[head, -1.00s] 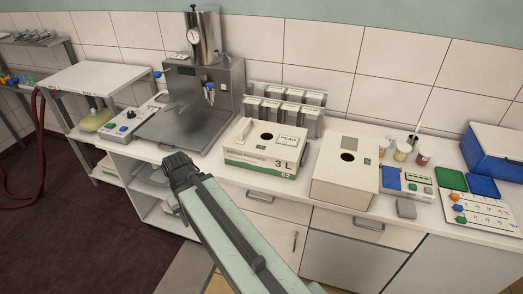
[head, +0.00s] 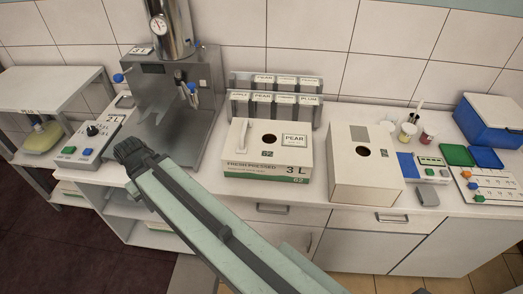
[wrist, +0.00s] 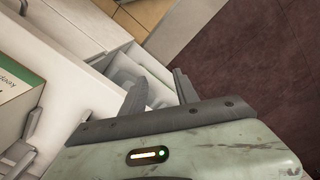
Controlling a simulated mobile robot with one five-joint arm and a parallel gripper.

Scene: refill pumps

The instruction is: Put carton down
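A white and green 3 L carton (head: 262,167) with a handle, a round hole and a PEAR label on top stands upright on the counter (head: 225,192). Its green-printed corner shows at the left edge of the wrist view (wrist: 18,98). A plainer cream carton (head: 362,175) with a dark round hole stands to its right, a small gap between them. My gripper (head: 128,150) is left of the 3 L carton, near the counter's front edge and in front of the steel machine. In the wrist view, its two fingers (wrist: 160,92) are apart with nothing between them.
The steel dispensing machine (head: 165,100) stands behind my gripper, with a control box (head: 88,140) to its left. A rack of labelled containers (head: 275,100) stands behind the cartons. Small cups, coloured trays and a blue box (head: 490,120) fill the right. Dark floor (head: 60,240) lies open at left.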

